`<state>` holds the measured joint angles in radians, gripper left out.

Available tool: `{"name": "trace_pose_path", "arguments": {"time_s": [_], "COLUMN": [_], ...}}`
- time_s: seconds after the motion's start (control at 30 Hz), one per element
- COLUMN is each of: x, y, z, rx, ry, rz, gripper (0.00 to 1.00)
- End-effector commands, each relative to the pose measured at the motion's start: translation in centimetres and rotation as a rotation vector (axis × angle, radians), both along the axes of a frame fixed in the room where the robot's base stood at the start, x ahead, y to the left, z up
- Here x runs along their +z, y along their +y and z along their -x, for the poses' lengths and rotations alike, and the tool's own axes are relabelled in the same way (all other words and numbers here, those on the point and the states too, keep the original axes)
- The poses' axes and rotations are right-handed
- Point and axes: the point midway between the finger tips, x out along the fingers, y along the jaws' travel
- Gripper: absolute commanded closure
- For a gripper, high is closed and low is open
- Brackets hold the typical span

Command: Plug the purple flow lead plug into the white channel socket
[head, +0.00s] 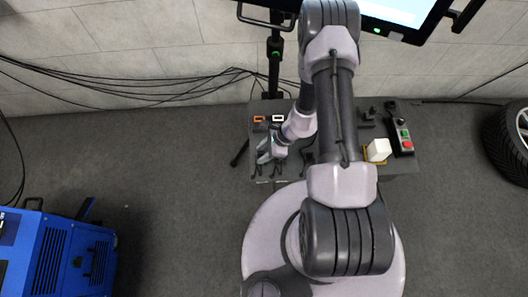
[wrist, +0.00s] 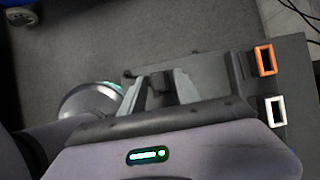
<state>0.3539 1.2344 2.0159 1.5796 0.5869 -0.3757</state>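The white channel socket (head: 278,118) is a small white-framed rectangular opening at the back left of the grey bench. It also shows at the right in the wrist view (wrist: 275,111), next to the orange socket (wrist: 265,60). My gripper (head: 264,153) is over the bench's left part, in front of the sockets. In the wrist view my gripper (wrist: 157,82) has its fingers spread apart, with a small dark piece (wrist: 162,82) visible between them. I cannot tell whether that piece is a plug or touches the fingers. No purple plug can be made out; my arm hides part of the bench.
A white block (head: 378,150) on a yellow base and a button box (head: 403,140) stand on the bench's right. A monitor (head: 395,14) is behind. A blue machine (head: 60,255) stands at lower left, a tyre (head: 507,140) at right. Cables run along the wall.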

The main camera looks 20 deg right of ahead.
Motion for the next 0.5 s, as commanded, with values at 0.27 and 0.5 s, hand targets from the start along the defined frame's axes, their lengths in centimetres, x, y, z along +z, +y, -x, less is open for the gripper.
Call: {"name": "trace_pose_path", "arguments": {"time_s": [0.27, 0.5], "x": [0.03, 0.09], "y": [0.0, 0.0], "z": [0.01, 0.0], "rx": [0.0, 0.0], "ry": [0.0, 0.0], "rz": [0.0, 0.0], "gripper": [1.0, 1.0]}}
